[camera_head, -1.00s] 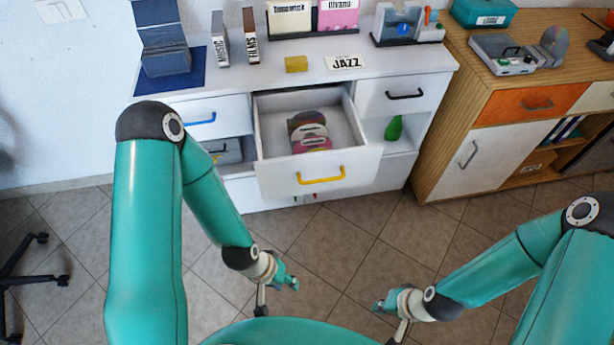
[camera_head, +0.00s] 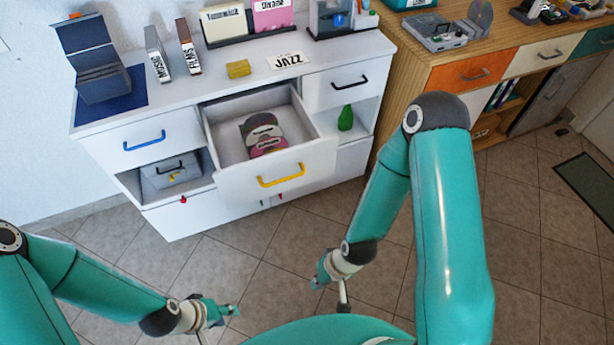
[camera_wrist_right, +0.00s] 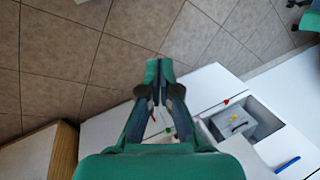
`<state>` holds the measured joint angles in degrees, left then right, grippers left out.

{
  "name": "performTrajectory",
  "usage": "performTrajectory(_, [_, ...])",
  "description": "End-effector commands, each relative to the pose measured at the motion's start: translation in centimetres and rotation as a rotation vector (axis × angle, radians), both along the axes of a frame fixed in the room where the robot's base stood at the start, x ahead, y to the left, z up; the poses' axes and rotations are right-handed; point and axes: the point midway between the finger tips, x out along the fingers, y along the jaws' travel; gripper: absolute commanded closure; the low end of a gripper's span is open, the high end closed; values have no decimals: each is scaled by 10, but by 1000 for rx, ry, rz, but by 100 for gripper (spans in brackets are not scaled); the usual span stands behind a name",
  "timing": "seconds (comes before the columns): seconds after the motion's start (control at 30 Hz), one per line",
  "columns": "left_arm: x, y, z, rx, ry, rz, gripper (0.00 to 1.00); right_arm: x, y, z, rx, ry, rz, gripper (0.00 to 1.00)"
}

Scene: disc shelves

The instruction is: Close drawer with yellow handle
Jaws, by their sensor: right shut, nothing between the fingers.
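The drawer with the yellow handle (camera_head: 281,175) is pulled out of the white cabinet (camera_head: 110,143) in the head view. Its white front panel (camera_head: 240,188) stands forward of the cabinet face, and discs (camera_head: 262,137) lie inside. My right gripper (camera_head: 318,283) is below and in front of the drawer, apart from it. In the right wrist view the right gripper (camera_wrist_right: 158,70) is shut and empty. My left gripper (camera_head: 234,311) is lower left of the drawer and clear of it; its finger opening is too small to judge. The yellow handle cannot be made out in the wrist view.
Left of the drawer are a closed drawer with a blue handle (camera_head: 145,142) and a niche holding a grey box (camera_head: 170,168). A green bottle (camera_head: 346,118) stands in the right niche. A wooden cabinet (camera_head: 405,85) stands right. Tiled floor in front is clear.

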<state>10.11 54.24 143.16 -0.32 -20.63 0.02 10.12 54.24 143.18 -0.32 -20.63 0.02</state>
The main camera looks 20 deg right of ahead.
Motion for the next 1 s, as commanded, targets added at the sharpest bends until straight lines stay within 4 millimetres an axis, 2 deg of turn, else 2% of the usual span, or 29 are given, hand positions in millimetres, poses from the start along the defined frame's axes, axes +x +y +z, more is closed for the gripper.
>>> performTrajectory(0.2, [0, 0, -4, 0, 0, 0, 65, 3, -1, -2, -4, -8, -8, 100])
performTrajectory(0.27, [0, 0, -12, 0, 0, 0, 65, 10, -3, -4, -9, -21, -25, 100])
performTrajectory(0.37, [0, 0, -32, 0, 0, 0, 65, 28, -12, -10, -25, -65, -77, 100])
performTrajectory(0.57, [0, 0, -104, 0, 1, 0, 65, 91, -31, -12, -45, -236, -300, 100])
performTrajectory(0.7, [0, 0, -162, 0, 1, 0, 65, 131, -42, 3, -3, -386, -512, 100])
performTrajectory(0.83, [0, 0, -214, 0, 0, 0, 65, 152, -52, 25, 87, -516, -710, 100])
performTrajectory(1.0, [-1, 0, -280, 0, 0, 0, 65, 158, -64, 56, 274, -654, -954, 100])
